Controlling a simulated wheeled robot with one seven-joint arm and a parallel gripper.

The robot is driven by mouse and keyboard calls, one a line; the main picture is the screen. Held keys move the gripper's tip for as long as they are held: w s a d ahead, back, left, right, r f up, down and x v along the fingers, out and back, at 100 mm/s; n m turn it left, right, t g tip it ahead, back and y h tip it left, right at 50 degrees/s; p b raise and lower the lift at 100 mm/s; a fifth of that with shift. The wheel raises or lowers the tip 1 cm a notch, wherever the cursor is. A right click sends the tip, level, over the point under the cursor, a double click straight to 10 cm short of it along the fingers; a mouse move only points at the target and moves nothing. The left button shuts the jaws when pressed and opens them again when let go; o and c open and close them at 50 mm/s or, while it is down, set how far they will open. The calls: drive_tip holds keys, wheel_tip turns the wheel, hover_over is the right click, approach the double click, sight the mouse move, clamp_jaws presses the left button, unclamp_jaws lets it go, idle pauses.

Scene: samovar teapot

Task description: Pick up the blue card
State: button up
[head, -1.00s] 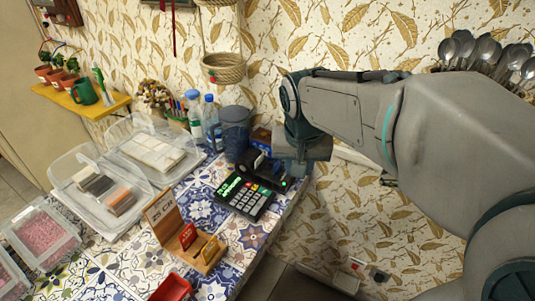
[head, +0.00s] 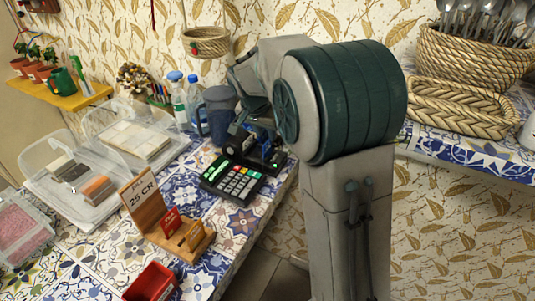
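I cannot clearly make out a blue card. A small blue patch (head: 238,131) shows beside my gripper (head: 246,146), behind the payment terminal; I cannot tell whether it is the card. My gripper is low over the back of the black terminal (head: 236,180), largely hidden by my dark wrist parts. Its fingers are too small and dark to show whether they are open or shut, or hold anything. A wooden stand (head: 203,248) in front of the terminal carries a "25 CR" sign (head: 140,193), a red card (head: 171,220) and a brownish card (head: 195,236).
Clear plastic containers (head: 75,180) fill the left counter. A red box (head: 150,283) is at the front. Baskets (head: 460,105) sit on the right shelf. The counter edge is just right of the terminal.

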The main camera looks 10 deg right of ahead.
sight(269, 144)
drive_tip(key=x, duration=0.6)
drive_tip(key=shift+f, duration=0.35)
clamp_jaws()
